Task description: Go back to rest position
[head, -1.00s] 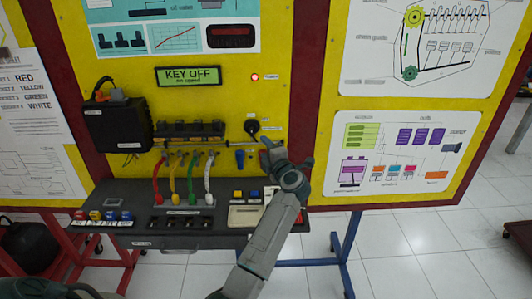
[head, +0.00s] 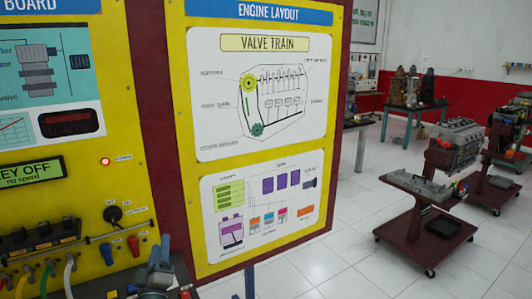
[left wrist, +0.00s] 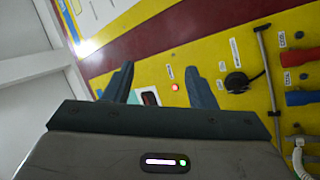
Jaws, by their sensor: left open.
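My left gripper (head: 159,250) shows at the bottom left of the head view, in front of the lower part of the yellow trainer board (head: 165,215). In the left wrist view its two dark fingers (left wrist: 162,82) are spread apart with nothing between them. In the head view the key switch (head: 113,214) is up and left of the gripper. The display (head: 32,173) reads "KEY OFF, no speed". My right gripper is not in view.
Red and blue plugs (head: 107,254) and hoses sit on the board left of the gripper. An engine layout panel (head: 183,100) stands right of it. Farther right, an engine on a wheeled stand (head: 420,225) stands on white tiled floor (head: 340,265), with open floor between.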

